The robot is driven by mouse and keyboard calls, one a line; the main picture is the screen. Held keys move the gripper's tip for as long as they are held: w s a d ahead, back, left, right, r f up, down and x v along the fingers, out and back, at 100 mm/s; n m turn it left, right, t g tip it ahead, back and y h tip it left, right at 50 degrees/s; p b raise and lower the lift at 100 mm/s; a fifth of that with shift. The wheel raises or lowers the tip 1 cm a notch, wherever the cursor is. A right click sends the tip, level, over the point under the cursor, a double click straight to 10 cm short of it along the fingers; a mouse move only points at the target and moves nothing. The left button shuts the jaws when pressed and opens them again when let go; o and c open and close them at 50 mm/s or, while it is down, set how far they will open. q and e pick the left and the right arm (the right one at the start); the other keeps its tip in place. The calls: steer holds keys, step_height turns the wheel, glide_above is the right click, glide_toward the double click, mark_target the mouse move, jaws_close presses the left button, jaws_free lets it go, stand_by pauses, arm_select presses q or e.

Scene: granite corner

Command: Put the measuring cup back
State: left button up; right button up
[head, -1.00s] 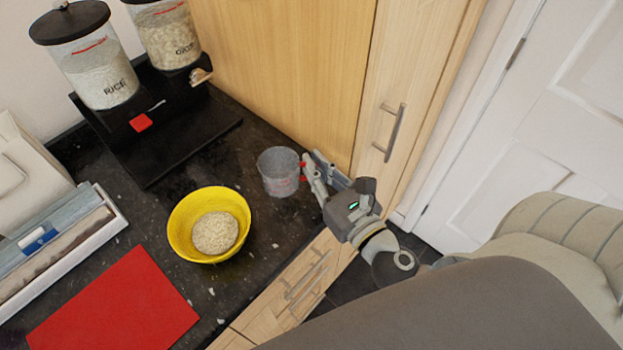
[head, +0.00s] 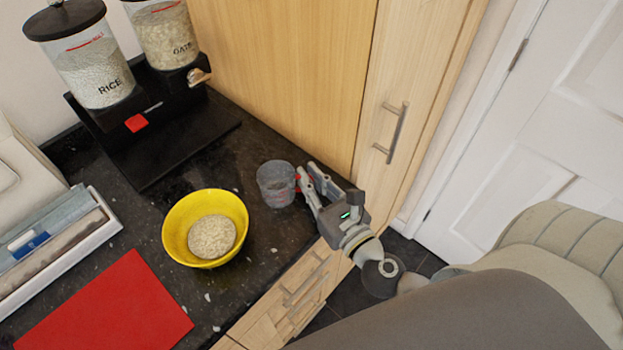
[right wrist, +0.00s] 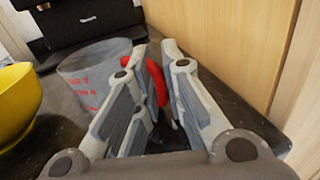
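The measuring cup (head: 276,184) is a clear grey cup with red markings and a red handle. It stands upright on the dark counter, right of the yellow bowl; it also shows in the right wrist view (right wrist: 92,76). My right gripper (head: 304,178) is beside the cup on its handle side. In the right wrist view my gripper's fingers (right wrist: 154,60) are apart, with the red handle between them and a visible gap. Whether a finger touches the handle is hard to tell. My left gripper is not in view.
The yellow bowl (head: 173,228) holds pale grain. A black dispenser stand (head: 170,150) with rice and oats jars is behind. A red mat (head: 105,310) and a white tray (head: 95,240) lie left. A wooden cabinet (head: 285,70) rises close behind the cup.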

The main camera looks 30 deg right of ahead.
steer(key=shift+o, duration=1.3)
steer(key=shift+r, duration=0.25)
steer(key=shift+s+f, duration=0.25)
steer(key=s+b, duration=0.2)
steer(key=s, duration=0.1)
steer(key=s+b, duration=0.2)
steer(key=s, duration=0.1)
steer(key=shift+s+d+f+b, duration=0.15)
steer(key=shift+s+b, duration=0.2)
steer(key=shift+s+d+r, duration=0.1)
steer(key=shift+s+r, duration=0.05)
steer(key=shift+s, duration=1.05)
steer(key=shift+s+d+r, duration=0.1)
steer(key=shift+s+r, duration=0.05)
steer(key=shift+s, duration=1.05)
